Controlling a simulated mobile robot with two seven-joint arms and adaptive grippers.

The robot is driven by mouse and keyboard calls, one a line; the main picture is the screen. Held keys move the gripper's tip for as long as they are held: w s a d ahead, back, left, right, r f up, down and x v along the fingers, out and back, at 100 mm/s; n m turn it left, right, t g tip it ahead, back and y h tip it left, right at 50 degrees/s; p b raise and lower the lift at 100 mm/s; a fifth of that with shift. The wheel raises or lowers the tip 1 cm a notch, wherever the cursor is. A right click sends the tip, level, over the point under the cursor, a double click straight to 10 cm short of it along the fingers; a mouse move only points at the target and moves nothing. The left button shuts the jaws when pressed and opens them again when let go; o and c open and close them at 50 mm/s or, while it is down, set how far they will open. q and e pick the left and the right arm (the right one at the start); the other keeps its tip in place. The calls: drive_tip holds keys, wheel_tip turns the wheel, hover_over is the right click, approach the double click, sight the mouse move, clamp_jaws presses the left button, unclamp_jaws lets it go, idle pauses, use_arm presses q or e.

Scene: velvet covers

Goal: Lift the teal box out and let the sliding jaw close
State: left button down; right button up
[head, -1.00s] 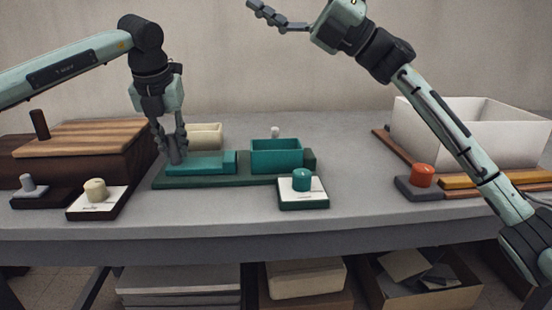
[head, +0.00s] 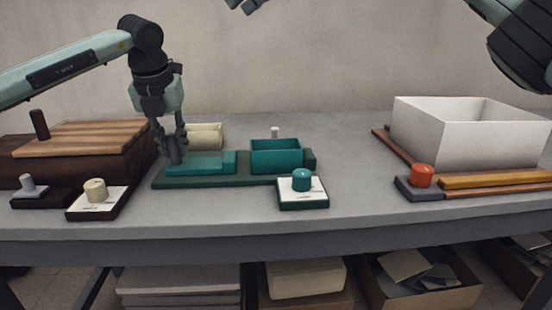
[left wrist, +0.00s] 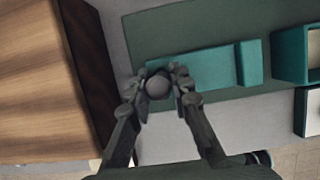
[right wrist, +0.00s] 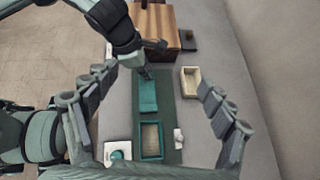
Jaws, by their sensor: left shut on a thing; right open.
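The open-topped teal box (head: 277,160) stands on a dark green base (head: 240,181), its tan inside showing in the right wrist view (right wrist: 141,142). The sliding jaw (head: 205,163), a flat teal block with a raised end, lies left of the box with a narrow gap between them. My left gripper (head: 177,155) is shut on the jaw's round grey knob (left wrist: 157,87). My right gripper (right wrist: 158,80) is open and empty, high above the base. Only its fingertips show at the top edge of the head view. A dark green end block (head: 310,159) stands right of the box.
A teal knob on a white-topped block (head: 302,190) stands in front of the box. A small white piece (head: 275,132) and a cream box (head: 205,136) are behind. A dark wooden box (head: 90,165) is left; a large white bin (head: 455,135) is right.

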use_arm(q)
drive_tip(key=shift+a, duration=0.2)
use_arm(e)
wheel_tip(320, 180, down, 12)
drive_tip(key=w+n+g+h, duration=0.1)
drive_tip(key=n+h, duration=0.1)
drive_tip(key=h, duration=0.8)
approach(276, 151)
drive_tip(key=shift+n+g, duration=0.4)
drive_tip(key=w+f, duration=0.1)
drive_tip(key=f, duration=0.1)
drive_tip(key=w+f, duration=0.3)
drive_tip(key=shift+d+f, duration=0.1)
drive_tip(key=shift+f, duration=3.15)
drive_tip(key=c, duration=1.3)
wheel_tip(276, 151, up, 10)
drive_tip(key=shift+r, duration=0.1)
